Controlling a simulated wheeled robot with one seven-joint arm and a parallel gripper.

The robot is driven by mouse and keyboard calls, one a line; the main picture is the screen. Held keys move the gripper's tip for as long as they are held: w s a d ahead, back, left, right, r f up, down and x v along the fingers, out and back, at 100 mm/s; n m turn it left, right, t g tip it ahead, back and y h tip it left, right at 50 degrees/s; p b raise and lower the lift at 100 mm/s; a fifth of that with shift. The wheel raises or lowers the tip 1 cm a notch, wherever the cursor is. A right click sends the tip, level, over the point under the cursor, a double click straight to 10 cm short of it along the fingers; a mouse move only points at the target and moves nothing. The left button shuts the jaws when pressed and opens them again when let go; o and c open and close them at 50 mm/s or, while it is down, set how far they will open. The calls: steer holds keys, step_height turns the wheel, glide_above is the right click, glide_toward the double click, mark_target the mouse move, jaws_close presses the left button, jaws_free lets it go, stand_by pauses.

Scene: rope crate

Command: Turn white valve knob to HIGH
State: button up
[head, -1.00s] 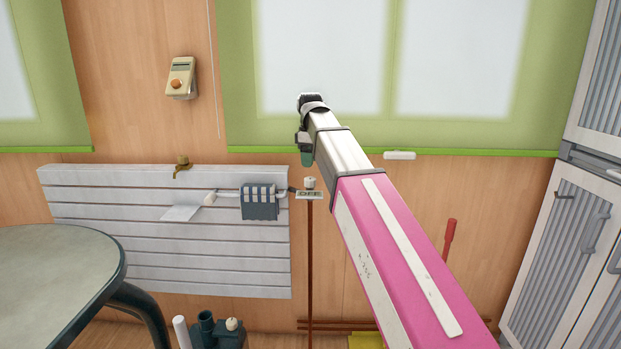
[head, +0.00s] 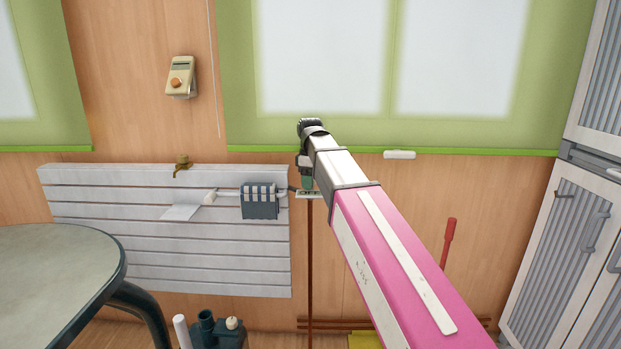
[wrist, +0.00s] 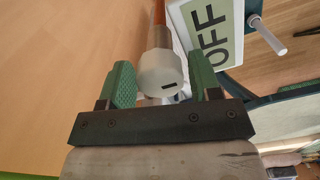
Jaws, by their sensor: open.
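The white valve knob (wrist: 158,68) is in the upper middle of the wrist view, with a short dark mark on its face. My gripper (wrist: 163,80) is open, with one green finger on each side of the knob; whether they touch it I cannot tell. A plate reading OFF (wrist: 212,38) is just beside the knob. In the head view my gripper (head: 306,181) is just above the small label plate (head: 309,195), at the radiator's right end, and hides the knob.
The white radiator (head: 120,222) is left of my gripper, with a dark striped cloth (head: 259,202) on its rail. A thermostat (head: 181,77) hangs on the wall above. A round table (head: 60,275) fills the lower left. A slatted cabinet (head: 560,255) stands at right.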

steer(key=c, duration=0.9)
steer(key=m, duration=0.5)
steer(key=shift+m, duration=1.3)
steer(key=m, duration=0.4)
steer(key=shift+f+m, duration=0.1)
steer(key=shift+m, duration=1.6)
